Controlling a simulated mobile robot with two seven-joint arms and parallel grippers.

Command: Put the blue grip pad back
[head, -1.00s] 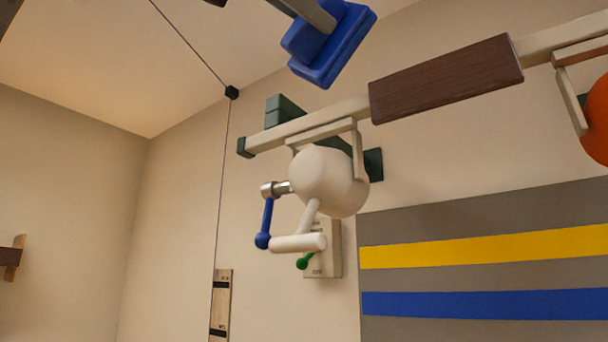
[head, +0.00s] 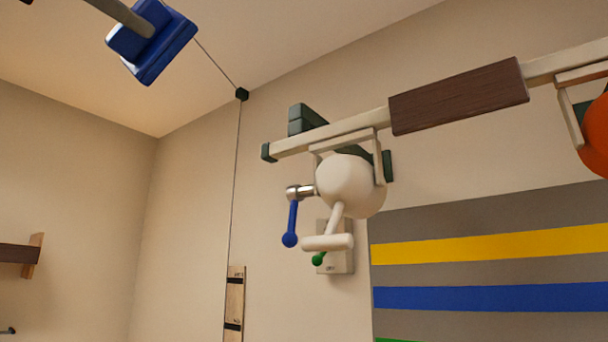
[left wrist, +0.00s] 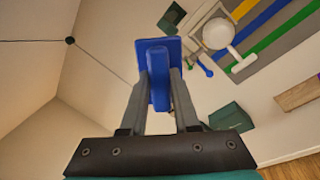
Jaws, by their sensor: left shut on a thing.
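The blue grip pad (head: 168,47) is at the upper left of the head view, held in the air near the ceiling line. My left gripper (head: 133,22) is shut on its rear ridge. In the left wrist view the two grey fingers of the left gripper (left wrist: 160,88) press on both sides of the ridge of the blue grip pad (left wrist: 172,46), whose flat plate faces away from me. The place where the pad belongs cannot be made out. My right gripper is not in view.
A pale beam (head: 355,127) with a brown panel (head: 459,96) crosses the right side. Under it hang a white ball (head: 350,185) with a T-shaped handle, a blue lever (head: 291,222) and an orange ball (head: 598,135). A thin cord (head: 235,180) runs down the wall.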

